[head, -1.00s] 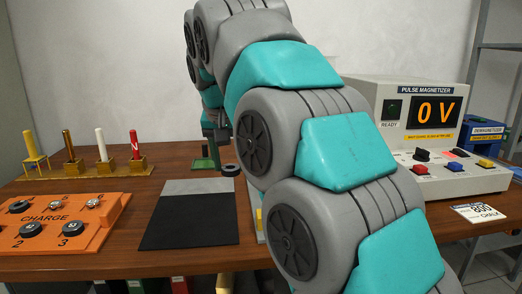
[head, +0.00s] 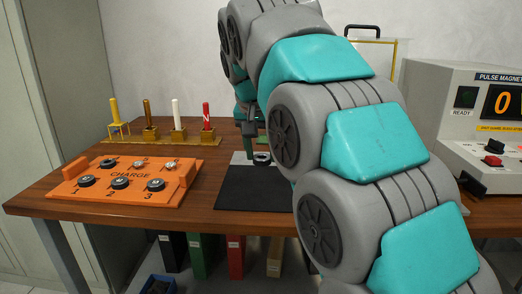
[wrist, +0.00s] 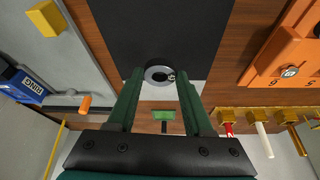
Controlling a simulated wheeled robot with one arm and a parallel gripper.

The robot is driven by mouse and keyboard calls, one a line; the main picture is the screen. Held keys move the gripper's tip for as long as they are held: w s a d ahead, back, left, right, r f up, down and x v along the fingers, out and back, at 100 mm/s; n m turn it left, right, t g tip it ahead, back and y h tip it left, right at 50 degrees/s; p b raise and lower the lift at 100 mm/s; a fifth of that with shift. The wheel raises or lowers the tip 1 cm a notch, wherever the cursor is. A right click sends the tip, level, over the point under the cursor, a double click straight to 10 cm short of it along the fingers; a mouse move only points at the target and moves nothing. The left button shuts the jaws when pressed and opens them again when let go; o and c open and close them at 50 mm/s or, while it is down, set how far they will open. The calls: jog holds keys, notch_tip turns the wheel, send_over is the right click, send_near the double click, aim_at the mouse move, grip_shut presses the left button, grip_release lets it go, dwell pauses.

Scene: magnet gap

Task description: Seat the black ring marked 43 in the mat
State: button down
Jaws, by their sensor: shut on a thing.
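A black ring (wrist: 160,74) with a pale centre is held between the green fingertips of my gripper (wrist: 159,80) in the wrist view. A small pale mark shows on its face, too small to read. In the head view the ring (head: 262,159) hangs over the grey strip at the back of the black mat (head: 250,190). I cannot tell its height above the strip. My gripper (head: 250,143) is partly hidden behind my arm there. In the wrist view the mat (wrist: 155,30) lies just beyond the ring.
An orange CHARGE tray (head: 128,197) with several black rings and silver pieces lies left of the mat. The magnetizer (head: 475,120) stands at the right. A small green piece (wrist: 163,115) stands behind the mat.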

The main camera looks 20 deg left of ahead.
aim_at(261, 187)
jog(key=shift+f+b, duration=1.65)
jog(key=shift+f, duration=1.05)
jog(key=shift+f, duration=0.2)
jog(key=shift+c, duration=1.1)
grip_release()
jog(key=shift+c, duration=0.3)
jog(key=c, duration=0.5)
jog(key=shift+o, duration=0.2)
jog(key=shift+r, duration=0.1)
jog(key=shift+r+p, duration=1.45)
jog(key=shift+r, duration=0.7)
